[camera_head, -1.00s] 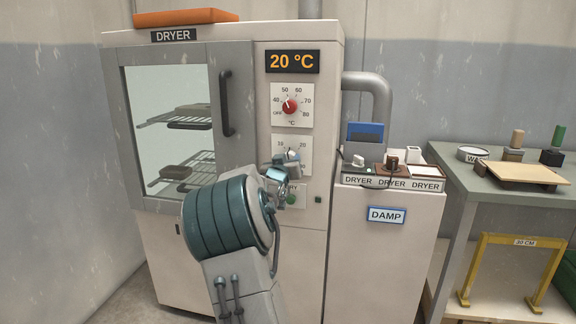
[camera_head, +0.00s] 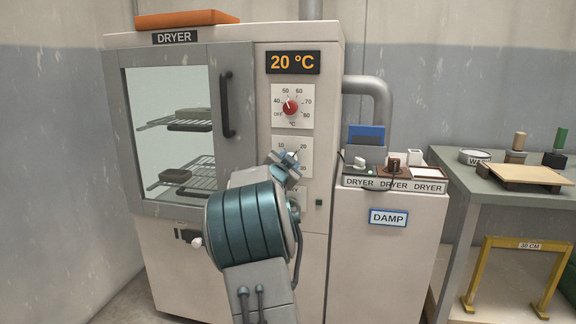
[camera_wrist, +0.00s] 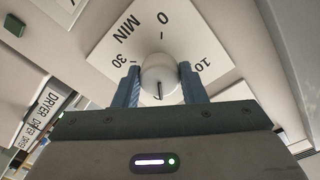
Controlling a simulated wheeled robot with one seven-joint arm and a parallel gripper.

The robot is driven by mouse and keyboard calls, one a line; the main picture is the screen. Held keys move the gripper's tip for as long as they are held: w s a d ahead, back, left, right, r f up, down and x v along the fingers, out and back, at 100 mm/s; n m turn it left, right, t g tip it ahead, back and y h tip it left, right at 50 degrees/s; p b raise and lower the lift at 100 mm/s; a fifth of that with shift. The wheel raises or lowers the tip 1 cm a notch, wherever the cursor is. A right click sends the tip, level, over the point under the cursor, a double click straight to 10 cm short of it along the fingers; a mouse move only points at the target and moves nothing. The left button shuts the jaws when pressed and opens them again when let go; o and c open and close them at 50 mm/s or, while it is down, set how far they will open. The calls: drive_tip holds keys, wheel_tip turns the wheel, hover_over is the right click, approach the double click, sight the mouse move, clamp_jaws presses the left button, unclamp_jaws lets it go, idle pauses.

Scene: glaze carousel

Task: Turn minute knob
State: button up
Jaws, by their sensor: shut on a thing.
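The white minute knob (camera_wrist: 158,72) sits on a white dial plate (camera_head: 303,169) on the dryer front, below the red temperature knob. The wrist view shows the marks 0, 10, 30 and MIN on the plate. A dark line on the knob points down in that view, away from the 0; the plate there is hidden by my gripper. My gripper (camera_head: 287,163) is shut on the knob, with one blue finger on each side. In the head view the gripper largely covers the knob.
The red temperature knob (camera_head: 291,107) is just above, under the 20 °C display (camera_head: 293,62). The dryer door (camera_head: 168,130) is shut, with its black handle (camera_head: 227,104) left of the dials. A cabinet (camera_head: 385,250) with small devices stands to the right.

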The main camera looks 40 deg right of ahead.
drive_tip(key=shift+d+m, duration=0.1)
drive_tip(key=shift+m, duration=0.5)
drive_tip(key=o, duration=1)
drive_tip(key=shift+s, duration=0.1)
drive_tip(key=p+v, duration=0.1)
drive_tip(key=v, duration=1.2)
drive_tip(key=shift+s+a+p, duration=0.2)
drive_tip(key=shift+a+p, duration=0.15)
drive_tip(key=shift+p, duration=0.05)
